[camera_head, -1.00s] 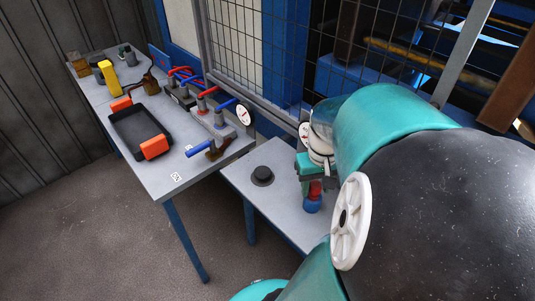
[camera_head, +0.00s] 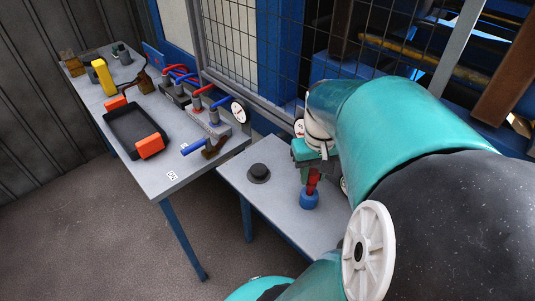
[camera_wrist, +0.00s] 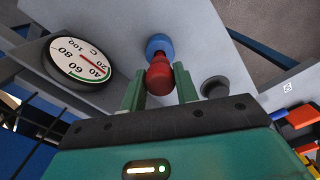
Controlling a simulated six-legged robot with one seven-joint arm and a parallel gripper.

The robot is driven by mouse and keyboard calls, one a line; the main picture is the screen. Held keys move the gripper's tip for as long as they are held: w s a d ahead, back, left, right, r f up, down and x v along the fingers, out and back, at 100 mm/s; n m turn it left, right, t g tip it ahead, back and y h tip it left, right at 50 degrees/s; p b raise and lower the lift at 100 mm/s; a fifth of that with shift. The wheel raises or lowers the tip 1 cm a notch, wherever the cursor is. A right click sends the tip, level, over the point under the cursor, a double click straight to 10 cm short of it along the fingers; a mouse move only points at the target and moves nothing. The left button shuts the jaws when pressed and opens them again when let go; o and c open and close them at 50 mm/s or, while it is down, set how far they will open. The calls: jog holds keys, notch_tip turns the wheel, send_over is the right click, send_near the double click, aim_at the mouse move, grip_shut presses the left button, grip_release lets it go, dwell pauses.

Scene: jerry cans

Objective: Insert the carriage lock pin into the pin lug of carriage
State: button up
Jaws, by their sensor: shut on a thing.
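My gripper (camera_head: 308,166) is shut on the red part of a red and blue piece (camera_head: 312,183), above the nearer grey table. In the wrist view the red part (camera_wrist: 159,76) sits between the two green fingers of my gripper (camera_wrist: 160,84), and the blue end (camera_wrist: 159,45) points away from it. It looks like the carriage lock pin, but I cannot tell for certain. I cannot tell whether the blue end touches the table. I cannot make out the carriage's pin lug in either view.
A black round object (camera_head: 258,174) lies on the nearer table (camera_head: 238,182). A dial gauge (camera_wrist: 80,59) is close on the left in the wrist view. The longer table holds a black tray (camera_head: 130,127) and several red- and blue-handled valves (camera_head: 209,117). A wire fence (camera_head: 275,60) stands behind.

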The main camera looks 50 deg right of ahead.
jog(key=shift+r, duration=2.3)
